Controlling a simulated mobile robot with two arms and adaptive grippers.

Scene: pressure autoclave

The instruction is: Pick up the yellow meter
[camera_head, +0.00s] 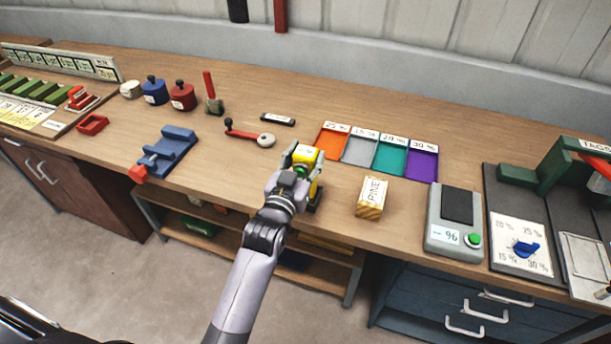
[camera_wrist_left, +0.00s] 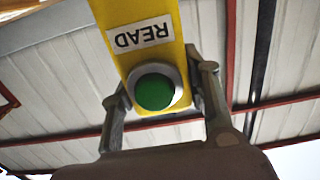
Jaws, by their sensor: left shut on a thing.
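The yellow meter (camera_head: 305,153) is in my left gripper (camera_head: 301,172) near the front edge of the bench, left of the pine block. In the left wrist view the meter (camera_wrist_left: 163,50) shows a yellow body, a READ label seen upside down and a round green button. The fingers of my left gripper (camera_wrist_left: 160,88) are shut on its two sides, near the button. In the head view the gripper hides part of the meter, and I cannot tell how far it is above the bench. My right gripper is in neither view.
The pine block (camera_head: 372,198) stands just right of the gripper. Behind it are coloured trays with percent labels (camera_head: 381,153). A grey percent device (camera_head: 455,222) is further right. A blue fixture (camera_head: 170,152) and a red-handled crank (camera_head: 250,135) are left. Bare bench lies between.

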